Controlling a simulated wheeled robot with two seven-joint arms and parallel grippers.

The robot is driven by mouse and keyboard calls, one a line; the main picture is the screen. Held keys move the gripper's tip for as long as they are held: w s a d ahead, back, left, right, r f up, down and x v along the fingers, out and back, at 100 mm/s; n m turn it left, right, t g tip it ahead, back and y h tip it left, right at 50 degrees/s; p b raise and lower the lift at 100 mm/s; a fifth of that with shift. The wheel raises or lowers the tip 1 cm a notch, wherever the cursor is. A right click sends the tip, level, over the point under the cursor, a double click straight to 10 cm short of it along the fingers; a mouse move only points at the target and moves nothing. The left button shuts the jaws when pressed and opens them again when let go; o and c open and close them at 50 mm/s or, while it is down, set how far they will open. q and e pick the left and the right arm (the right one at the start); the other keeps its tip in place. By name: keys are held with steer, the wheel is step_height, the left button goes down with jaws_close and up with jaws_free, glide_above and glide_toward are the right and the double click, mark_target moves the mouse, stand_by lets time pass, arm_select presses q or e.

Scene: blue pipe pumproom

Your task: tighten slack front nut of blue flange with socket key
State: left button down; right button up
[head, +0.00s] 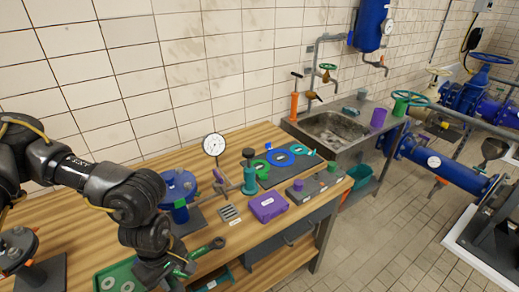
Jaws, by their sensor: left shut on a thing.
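The blue flange (178,187) stands on a dark base plate on the wooden bench, left of the dial gauge. Its front nut is too small to make out, and my arm partly covers the base. My left gripper (178,272) is low over the bench's front, in front of the flange and apart from it. It is shut on a green wrench-like tool (205,249), whose ring end points right and away from me. The picture does not show clearly whether this is the socket key. My right gripper is not in view.
A green tray (117,277) with round parts lies at the front left. A dark flange stand (20,250) is at far left. A dial gauge (214,146), teal valve (249,180) and purple box (268,207) stand right of the flange. A sink (338,130) is beyond.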

arm_select(q)
steer(key=w+d+r+m, duration=0.2)
steer(key=w+r, duration=0.5)
steer(key=r, duration=0.1)
steer(key=shift+n, duration=0.3)
steer(key=f+b, duration=0.1)
steer(key=b, duration=0.1)
steer(key=f+b, duration=0.1)
steer(key=f, duration=0.1)
steer(key=f+b, duration=0.1)
steer(key=b, duration=0.1)
steer(key=shift+w+a+f+b, duration=0.25)
steer(key=shift+w+a+b, duration=0.05)
steer(key=shift+w+a, duration=0.05)
